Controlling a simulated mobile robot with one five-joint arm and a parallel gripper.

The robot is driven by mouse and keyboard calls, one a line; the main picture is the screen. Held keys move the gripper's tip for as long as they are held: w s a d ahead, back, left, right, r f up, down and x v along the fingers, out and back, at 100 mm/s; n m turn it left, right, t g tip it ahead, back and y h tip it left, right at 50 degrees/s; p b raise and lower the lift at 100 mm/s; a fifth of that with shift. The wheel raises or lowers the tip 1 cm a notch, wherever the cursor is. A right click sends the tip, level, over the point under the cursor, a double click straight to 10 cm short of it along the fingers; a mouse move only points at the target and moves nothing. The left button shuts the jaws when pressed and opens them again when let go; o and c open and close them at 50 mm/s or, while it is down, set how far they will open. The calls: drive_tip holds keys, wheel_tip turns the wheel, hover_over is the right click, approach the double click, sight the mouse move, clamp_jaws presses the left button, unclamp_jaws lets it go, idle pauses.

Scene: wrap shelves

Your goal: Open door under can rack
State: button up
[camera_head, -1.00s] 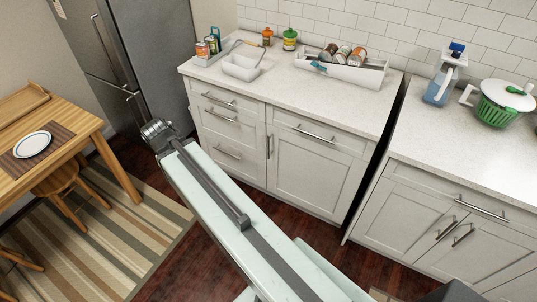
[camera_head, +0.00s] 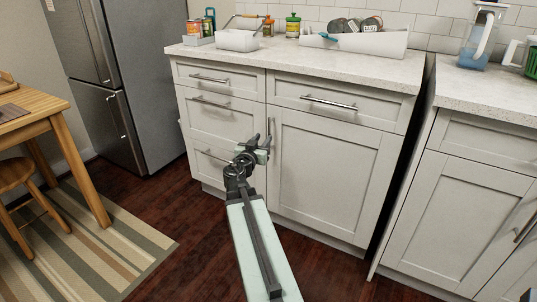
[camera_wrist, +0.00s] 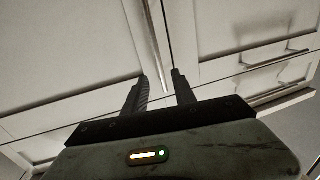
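The white cabinet door (camera_head: 330,175) is shut, below a drawer and the white can rack (camera_head: 385,43) on the counter. Its upright metal handle (camera_head: 270,128) is on the door's left edge. My gripper (camera_head: 257,146) is in front of the handle's lower part, covering some of it. In the wrist view my gripper's two dark fingers (camera_wrist: 160,84) are apart with nothing held between them. The handle (camera_wrist: 156,30) shows beyond the fingertips, roughly in line with the gap. I cannot tell whether any finger touches it.
A drawer stack (camera_head: 215,125) is left of the door, with bar handles. A narrow dark gap separates this cabinet from another cabinet (camera_head: 455,215) at right. A wooden table (camera_head: 45,130) and stool (camera_head: 20,185) stand at left. Floor before the door is clear.

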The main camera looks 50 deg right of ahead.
sight(269, 131)
drive_tip(key=x, duration=0.8)
drive_tip(key=shift+d+f, duration=0.1)
drive_tip(key=shift+d, duration=0.05)
clamp_jaws()
drive_tip(key=shift+s, duration=0.1)
drive_tip(key=shift+s, duration=0.15)
idle(1.0)
